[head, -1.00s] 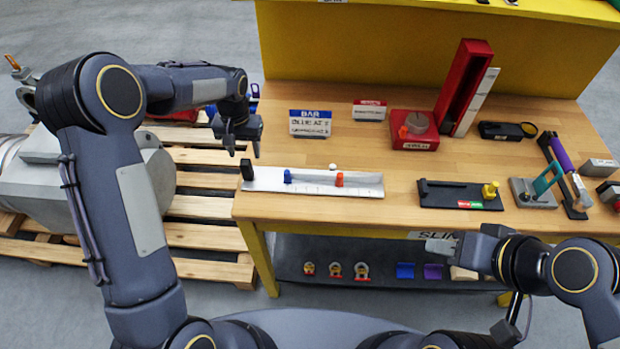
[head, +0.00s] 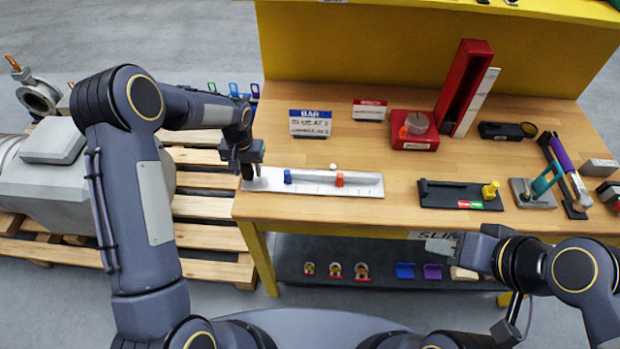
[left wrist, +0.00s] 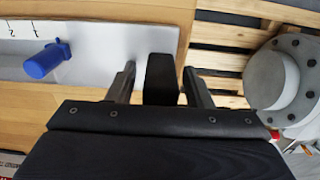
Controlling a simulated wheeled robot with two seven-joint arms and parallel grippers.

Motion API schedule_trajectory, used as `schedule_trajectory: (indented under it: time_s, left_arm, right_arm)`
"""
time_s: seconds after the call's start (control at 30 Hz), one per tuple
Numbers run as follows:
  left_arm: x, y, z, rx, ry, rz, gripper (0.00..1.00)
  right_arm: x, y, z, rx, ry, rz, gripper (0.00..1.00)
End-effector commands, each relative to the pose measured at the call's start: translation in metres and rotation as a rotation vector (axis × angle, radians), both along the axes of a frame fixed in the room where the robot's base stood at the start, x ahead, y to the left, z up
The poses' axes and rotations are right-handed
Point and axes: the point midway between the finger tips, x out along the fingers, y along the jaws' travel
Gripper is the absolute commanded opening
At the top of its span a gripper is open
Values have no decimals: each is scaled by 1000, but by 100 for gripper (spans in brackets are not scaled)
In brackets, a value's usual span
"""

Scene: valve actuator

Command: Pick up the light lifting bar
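The light lifting bar (head: 335,178) is a long pale bar with a ruled scale along the table's front left edge. It carries a blue slider (head: 287,176) and an orange slider (head: 340,179). A black block (left wrist: 160,78) stands at its left end. My left gripper (head: 247,176) is at that end, pointing down. In the left wrist view, the fingers of my left gripper (left wrist: 159,84) are open on either side of the black block, with gaps showing. The blue slider also shows in that view (left wrist: 46,60). My right gripper (head: 445,246) is before the table's front edge; its fingers are unclear.
A blue-and-white BAR sign (head: 310,123) stands behind the bar. A red block with a grey knob (head: 414,128) and a black fixture (head: 455,195) are to the right. A pallet (head: 205,235) with grey machinery lies left of the table.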

Motion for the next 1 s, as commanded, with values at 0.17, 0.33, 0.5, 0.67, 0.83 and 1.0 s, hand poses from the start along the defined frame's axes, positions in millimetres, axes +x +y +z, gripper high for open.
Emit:
schedule_trajectory:
  time_s: [0.17,0.33,0.5,0.67,0.83,1.0]
  left_arm:
    - [0,0,0,0,0,0,22]
    - [0,0,0,0,0,0,0]
    - [0,0,0,0,0,0,0]
    - [1,-1,2,-2,-3,1,0]
    - [1,-1,7,-2,-4,1,0]
    - [2,-1,34,-3,-8,2,0]
  right_arm:
    - [0,0,0,0,0,0,36]
    - [0,0,0,0,0,0,36]
    - [0,0,0,0,0,0,36]
    - [0,0,0,0,0,0,36]
    - [0,0,0,0,0,0,36]
    - [0,0,0,0,0,0,36]
